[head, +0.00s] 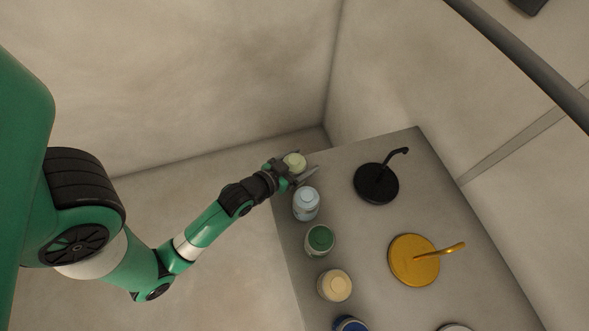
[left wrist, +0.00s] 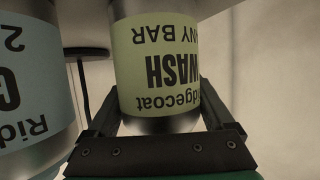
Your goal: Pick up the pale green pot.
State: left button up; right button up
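The pale green pot (head: 295,161) is at the far left corner of the grey table in the head view. In the left wrist view the pot (left wrist: 155,65) fills the middle, its label upside down. My left gripper (head: 298,169) is at the pot, with one finger on each side. In the left wrist view the fingers (left wrist: 158,105) line up closely with the pot's two edges. I cannot tell whether they press on it. The pot looks upright; whether its base touches the table is hidden. My right gripper is not in view.
A pale blue pot (head: 306,204) stands close beside the gripper. A green-lidded pot (head: 320,240), a cream-lidded pot (head: 335,286) and a blue pot (head: 350,324) follow along the left edge.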

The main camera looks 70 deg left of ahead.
pick_arm(q)
jog(key=c, duration=0.8)
notch_tip(320, 180, up, 18)
jog(key=p, duration=1.1)
